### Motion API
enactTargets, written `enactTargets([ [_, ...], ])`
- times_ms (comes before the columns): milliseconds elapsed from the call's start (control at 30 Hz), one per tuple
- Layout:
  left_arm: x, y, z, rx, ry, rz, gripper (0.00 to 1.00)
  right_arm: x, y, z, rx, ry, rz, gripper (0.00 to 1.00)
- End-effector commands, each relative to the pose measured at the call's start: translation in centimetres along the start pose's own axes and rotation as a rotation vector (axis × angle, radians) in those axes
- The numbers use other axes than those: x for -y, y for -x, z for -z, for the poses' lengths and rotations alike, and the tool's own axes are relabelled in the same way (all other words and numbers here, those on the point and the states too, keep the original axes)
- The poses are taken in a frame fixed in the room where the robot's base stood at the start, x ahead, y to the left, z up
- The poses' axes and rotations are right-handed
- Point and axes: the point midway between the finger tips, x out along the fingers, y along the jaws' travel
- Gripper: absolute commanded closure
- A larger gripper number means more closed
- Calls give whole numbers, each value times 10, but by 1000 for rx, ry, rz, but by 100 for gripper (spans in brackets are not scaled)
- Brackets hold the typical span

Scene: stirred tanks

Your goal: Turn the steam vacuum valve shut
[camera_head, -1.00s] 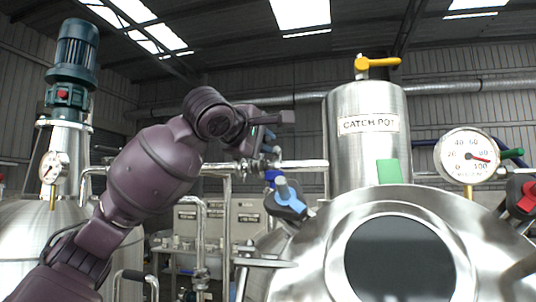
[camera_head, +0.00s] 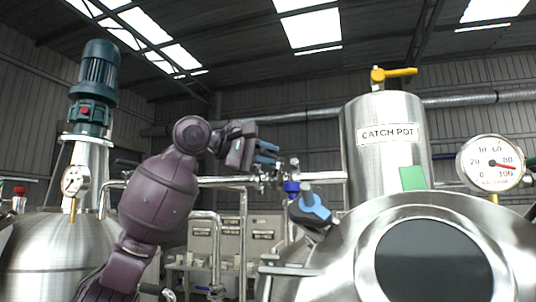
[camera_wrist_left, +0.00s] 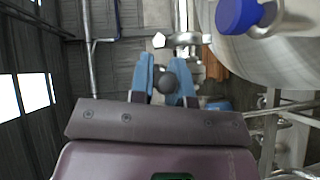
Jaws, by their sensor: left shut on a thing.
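My left gripper (camera_head: 267,154) reaches in from the left, just above a horizontal steel pipe (camera_head: 220,180) with metal fittings (camera_head: 280,174). In the left wrist view its two blue fingers (camera_wrist_left: 168,80) are closed around a dark round knob (camera_wrist_left: 169,83). The knob's stem is mostly hidden by the fingers and by the knob itself. A pale hex fitting and a steel clamp (camera_wrist_left: 185,39) lie just beyond the fingertips. No readable label names the steam vacuum valve, so I cannot confirm that this knob belongs to it. My right gripper is out of view.
Behind stands the catch pot (camera_head: 388,158) with a yellow handle (camera_head: 394,73). A dial gauge (camera_head: 491,163) is at right. A steel vessel (camera_head: 30,245) with a motor stands left.

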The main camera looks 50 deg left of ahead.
Motion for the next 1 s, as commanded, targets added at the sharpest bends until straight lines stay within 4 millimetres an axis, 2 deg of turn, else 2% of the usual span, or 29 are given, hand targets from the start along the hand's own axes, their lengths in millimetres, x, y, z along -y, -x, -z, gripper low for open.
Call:
enactTargets([
  [300,1,-1,-1,6,0,3,100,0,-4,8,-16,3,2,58],
  [333,1,-1,-1,6,0,3,79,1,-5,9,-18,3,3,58],
  [467,1,-1,-1,5,0,2,59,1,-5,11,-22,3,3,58],
  [800,1,2,0,2,1,0,58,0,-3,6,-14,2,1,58],
  [1000,2,25,0,0,0,1,58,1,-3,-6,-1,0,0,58],
])
